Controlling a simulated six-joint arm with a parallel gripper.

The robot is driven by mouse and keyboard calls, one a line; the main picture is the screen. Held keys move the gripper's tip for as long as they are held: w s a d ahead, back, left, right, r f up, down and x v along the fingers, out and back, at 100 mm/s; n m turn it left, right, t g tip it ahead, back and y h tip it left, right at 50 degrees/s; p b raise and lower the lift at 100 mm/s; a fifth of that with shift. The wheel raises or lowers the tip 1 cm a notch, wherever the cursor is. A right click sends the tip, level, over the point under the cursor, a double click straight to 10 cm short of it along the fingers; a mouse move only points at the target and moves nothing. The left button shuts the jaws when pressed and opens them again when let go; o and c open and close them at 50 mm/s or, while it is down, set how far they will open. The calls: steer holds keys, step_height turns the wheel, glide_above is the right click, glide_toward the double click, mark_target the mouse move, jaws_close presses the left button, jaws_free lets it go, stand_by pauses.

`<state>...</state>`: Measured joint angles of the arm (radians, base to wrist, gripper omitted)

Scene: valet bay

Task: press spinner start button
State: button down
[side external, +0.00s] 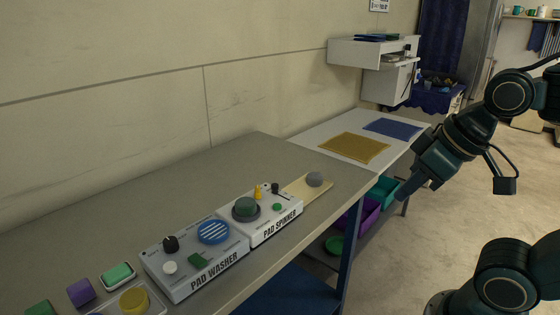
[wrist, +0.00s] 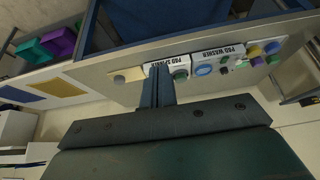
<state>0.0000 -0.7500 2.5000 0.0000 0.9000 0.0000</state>
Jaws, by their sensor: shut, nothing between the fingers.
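The PAD SPINNER box (side external: 274,228) is a light unit on the grey bench. I cannot read which one is marked start. My gripper (side external: 403,194) is shut and empty, out past the bench's front edge, to the right of the box and apart from it. In the wrist view my shut fingers (wrist: 159,70) cover part of the spinner; its green button (wrist: 180,75) shows beside them.
The PAD WASHER box (side external: 196,261) adjoins the spinner on the left. A grey round knob (side external: 314,179) on a wooden board is to the right. Coloured blocks and a yellow dome (side external: 134,301) are front left. Purple and teal bins (side external: 382,190) sit on the shelf below the white table.

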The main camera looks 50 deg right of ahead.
stand_by(0.7)
steer(key=m+t+y, duration=0.1)
steer(key=m+t, duration=0.3)
steer(key=m, duration=0.4)
glide_above(277, 206)
steer(key=s, duration=0.1)
step_height(277, 206, down, 8)
steer(key=shift+d, duration=0.15)
steer(key=shift+f, duration=0.1)
steer(key=shift+f, duration=4.25)
